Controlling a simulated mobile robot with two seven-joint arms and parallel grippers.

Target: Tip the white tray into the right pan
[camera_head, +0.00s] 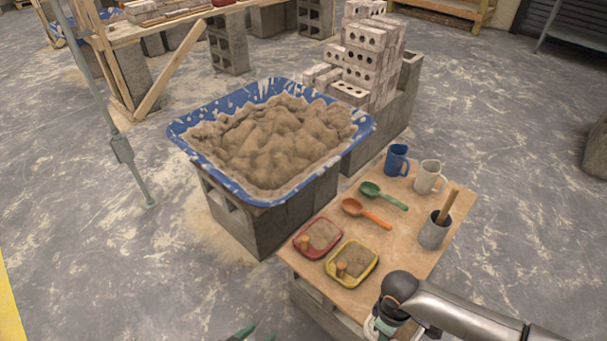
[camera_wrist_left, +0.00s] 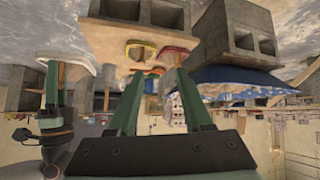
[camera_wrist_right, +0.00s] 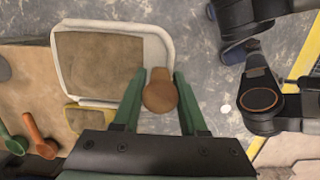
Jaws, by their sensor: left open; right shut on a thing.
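The white tray (camera_wrist_right: 78,95) shows in the right wrist view, filled with brown sandy material. My right gripper (camera_wrist_right: 160,76) is shut on its round wooden knob (camera_wrist_right: 160,93). In the head view the tray is mostly hidden at the lower edge by my right arm. The yellow pan (camera_head: 372,275), the right one of two small pans, lies on the board left of that arm, with sandy material and a wooden knob. In the right wrist view its edge (camera_wrist_right: 72,118) shows partly behind the white tray. The red pan (camera_head: 298,250) is beside it. My left gripper (camera_head: 253,333) is open and empty, left of the board.
The board (camera_head: 420,268) also carries an orange scoop (camera_head: 368,214), a green scoop (camera_head: 385,197), a blue mug (camera_head: 397,160), a white mug (camera_head: 426,177) and a grey cup (camera_head: 434,235) with a stick. A large blue mortar tub (camera_head: 185,140) stands behind on blocks.

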